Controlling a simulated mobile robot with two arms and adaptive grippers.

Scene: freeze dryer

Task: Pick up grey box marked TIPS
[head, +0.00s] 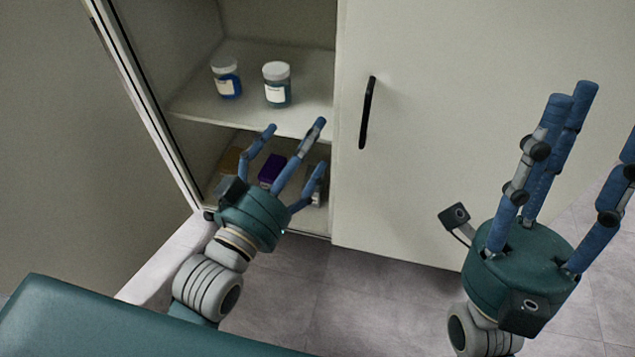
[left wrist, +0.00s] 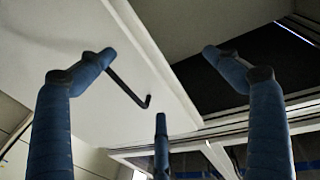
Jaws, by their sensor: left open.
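A greyish box (head: 316,192) stands at the right of the cabinet's lower shelf, partly hidden behind a finger of my left gripper. No TIPS marking is readable on it. My left gripper (head: 300,143) is open and empty in front of the cabinet's open side, its fingers pointing up toward the upper shelf's edge. In the left wrist view its blue fingers (left wrist: 160,90) are spread with nothing between them. My right gripper (head: 590,115) is open and empty at the right, in front of the closed door.
A purple box (head: 272,169) and an orange-brown box (head: 231,161) also sit on the lower shelf. Two white-capped jars (head: 277,85) stand on the upper shelf (head: 200,98). The cabinet door (head: 430,130) with a black handle (head: 368,112) covers the right half. The floor in front is clear.

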